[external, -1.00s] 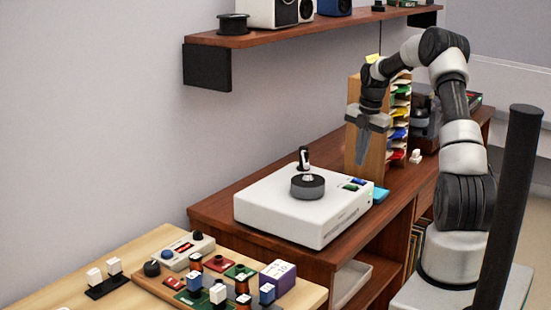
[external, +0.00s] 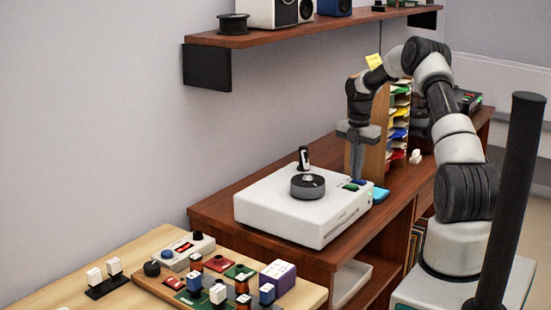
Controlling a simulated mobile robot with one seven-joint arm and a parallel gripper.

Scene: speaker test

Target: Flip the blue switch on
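A white box-shaped device (external: 300,212) stands on the brown wooden cabinet. A round black knob with an upright piece sits on its top. A green switch (external: 348,187) and a small blue switch (external: 360,182) lie near the top's back right corner; whether the blue one is on or off is too small to tell. My gripper (external: 355,177) points straight down, its fingers together with nothing seen between them. The fingertips are at or just above the two switches in the picture. I cannot tell whether they touch.
A wooden rack (external: 378,150) with coloured slots stands just behind my gripper. A lower table (external: 60,292) at front left holds a board of parts.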

